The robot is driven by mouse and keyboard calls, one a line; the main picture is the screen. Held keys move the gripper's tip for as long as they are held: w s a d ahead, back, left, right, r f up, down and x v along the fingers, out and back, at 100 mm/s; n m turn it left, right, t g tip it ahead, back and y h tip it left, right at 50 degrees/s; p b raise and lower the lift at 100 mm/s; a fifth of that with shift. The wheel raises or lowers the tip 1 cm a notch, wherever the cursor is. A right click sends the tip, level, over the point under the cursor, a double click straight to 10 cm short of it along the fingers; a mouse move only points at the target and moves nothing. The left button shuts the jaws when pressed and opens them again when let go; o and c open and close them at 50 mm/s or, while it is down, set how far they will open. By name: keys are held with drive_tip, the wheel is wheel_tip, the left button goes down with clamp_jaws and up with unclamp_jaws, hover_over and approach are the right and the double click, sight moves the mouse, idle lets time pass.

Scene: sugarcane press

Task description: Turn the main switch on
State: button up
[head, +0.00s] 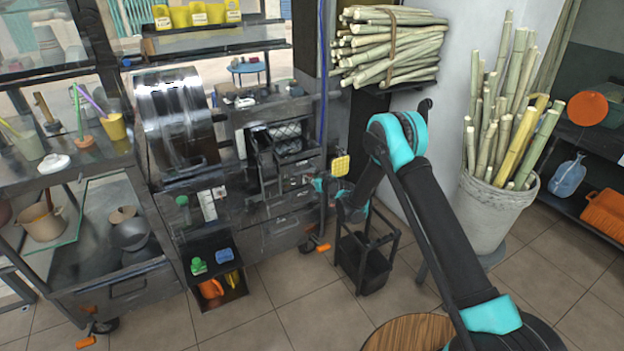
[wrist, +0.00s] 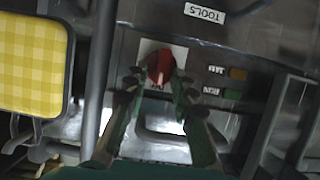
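The main switch (wrist: 160,66) is a red rotary knob on a white plate, set in a dark metal panel (wrist: 215,55), in the upper middle of the wrist view. My gripper (wrist: 157,86) is open, with one dark fingertip at the lower left of the knob and the other at its lower right. The tips are very near the knob; I cannot tell whether they touch it. In the head view my gripper (head: 322,186) is at the right side of the press cabinet (head: 277,212), where the knob is too small to make out.
Right of the knob are an orange button (wrist: 238,73) and a green button (wrist: 232,94). A metal handle (wrist: 165,145) sits below. A yellow checked pad (wrist: 35,52) hangs at left. A dark stand (head: 365,265) and a pot of cane (head: 495,215) stand near my arm.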

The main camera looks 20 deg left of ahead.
clamp_jaws()
drive_tip(key=shift+w+m, duration=0.1)
drive_tip(key=shift+m, duration=0.2)
drive_tip(key=m+g+y, duration=0.1)
drive_tip(key=m, duration=0.2)
drive_tip(key=f+m+g+y, duration=0.1)
drive_tip(key=m+y, duration=0.1)
drive_tip(key=m, duration=0.2)
drive_tip(key=w+d+m+g+y, duration=0.1)
drive_tip(key=m+y, duration=0.1)
drive_tip(key=m, duration=0.1)
drive_tip(key=shift+w+f, duration=0.1)
drive_tip(key=shift+f, duration=0.1)
drive_tip(key=shift+f+m+y, duration=0.2)
drive_tip(key=shift+m+y, duration=0.7)
drive_tip(key=shift+m, duration=0.5)
